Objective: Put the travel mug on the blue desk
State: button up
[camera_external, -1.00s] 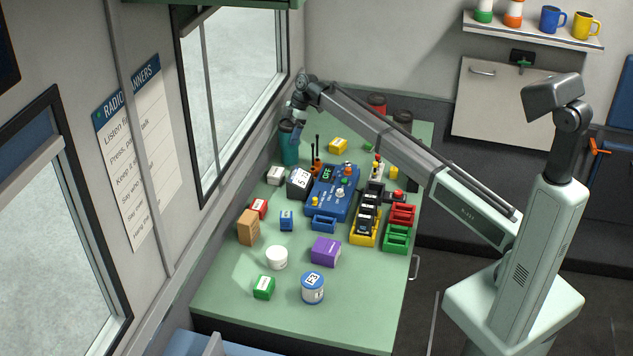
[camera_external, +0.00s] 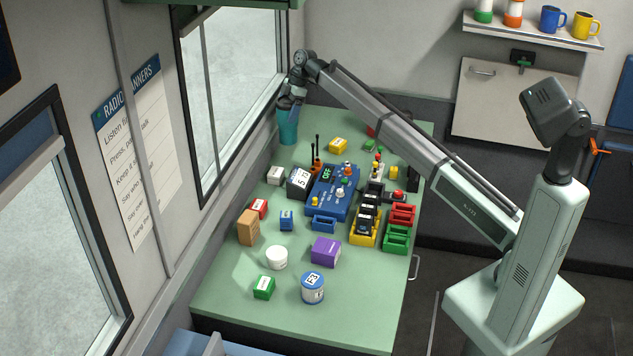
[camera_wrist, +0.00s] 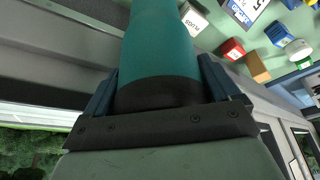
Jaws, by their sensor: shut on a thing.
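The teal travel mug (camera_external: 287,129) is at the far left corner of the green table, by the window. My gripper (camera_external: 293,102) is shut on its upper part from above and holds it upright, apparently just above the table. In the wrist view the mug (camera_wrist: 160,45) fills the space between both fingers, with its dark end towards my palm. A blue surface (camera_external: 240,348) shows partly at the bottom edge of the external view, cut off by the frame; I cannot tell if it is the blue desk.
The green table (camera_external: 350,320) holds a blue radio panel (camera_external: 322,205), a brown box (camera_external: 247,228), a purple box (camera_external: 325,252), a white tub (camera_external: 276,257), and a blue-lidded can (camera_external: 313,288). The window wall stands close at the left. The table's front end is mostly clear.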

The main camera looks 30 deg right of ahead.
jog(key=s+a+f+n+g+h, duration=0.1)
jog(key=s+a+n, duration=0.3)
jog(key=s+a, duration=1.45)
jog(key=s+a+f+n+g, duration=0.15)
jog(key=s+a+n, duration=0.25)
jog(key=s+a, duration=1.4)
jog(key=s+a+n+g+h, duration=0.15)
jog(key=s+a+n, duration=0.65)
jog(key=s, duration=1.8)
jog(key=s+a+f+m, duration=0.1)
jog(key=s+a+m, duration=0.2)
jog(key=a, duration=1.8)
notch_tip(320, 180, down, 6)
jog(key=shift+d, duration=0.2)
jog(key=shift+w+f, duration=0.1)
jog(key=shift+f, duration=0.1)
jog(key=o, duration=1.3)
